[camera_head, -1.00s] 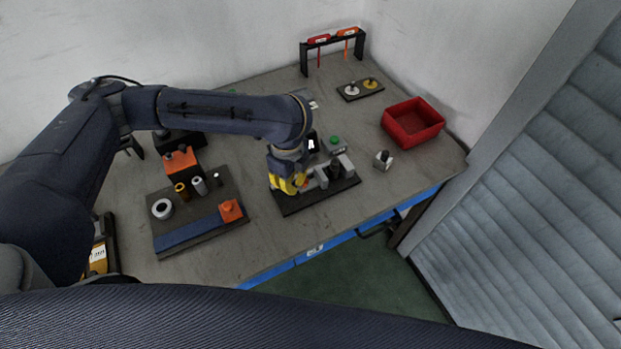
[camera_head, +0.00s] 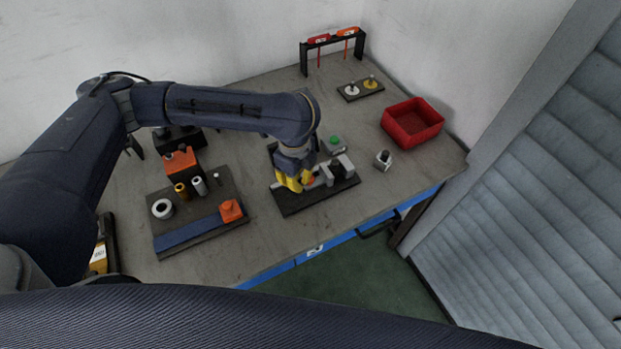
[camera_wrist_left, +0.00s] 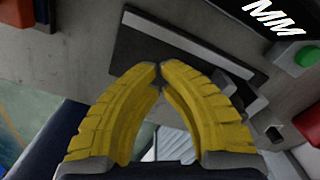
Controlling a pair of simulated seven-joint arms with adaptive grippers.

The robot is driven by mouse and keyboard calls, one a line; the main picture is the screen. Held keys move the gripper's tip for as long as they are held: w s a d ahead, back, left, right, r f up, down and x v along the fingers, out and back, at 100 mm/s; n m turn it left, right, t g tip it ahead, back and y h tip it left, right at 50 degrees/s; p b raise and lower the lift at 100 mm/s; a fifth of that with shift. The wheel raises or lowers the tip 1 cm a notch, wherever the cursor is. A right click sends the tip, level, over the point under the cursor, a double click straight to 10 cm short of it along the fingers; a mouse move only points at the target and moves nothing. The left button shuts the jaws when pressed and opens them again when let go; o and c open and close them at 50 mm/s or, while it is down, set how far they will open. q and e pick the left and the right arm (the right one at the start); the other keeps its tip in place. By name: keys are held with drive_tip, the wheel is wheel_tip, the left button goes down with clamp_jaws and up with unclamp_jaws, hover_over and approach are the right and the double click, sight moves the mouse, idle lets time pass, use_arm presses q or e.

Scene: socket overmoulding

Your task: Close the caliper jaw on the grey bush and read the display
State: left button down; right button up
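The caliper gauge (camera_head: 297,205) is a black base at the middle of the bench, with light grey blocks on it. A dark upright cylinder (camera_head: 335,171) stands between the blocks; I cannot tell whether it is the grey bush. A light grey cylinder (camera_head: 199,187) stands on the left mat. The display (camera_wrist_left: 270,14) shows "MM"; no digits are visible. My right gripper is out of view.
A mat (camera_head: 205,240) at left holds a white ring (camera_head: 162,208), a gold cylinder (camera_head: 181,192) and an orange block (camera_head: 231,210). A green button (camera_head: 334,139) is behind the gauge. A red bin (camera_head: 412,122) and a small metal part (camera_head: 383,159) are at right.

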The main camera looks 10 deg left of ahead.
use_arm(q)
drive_tip(key=shift+w+d, duration=0.55)
drive_tip(key=shift+d, duration=0.1)
idle(0.9)
wheel_tip(320, 180, up, 8)
idle(1.2)
drive_tip(key=shift+a, duration=0.1)
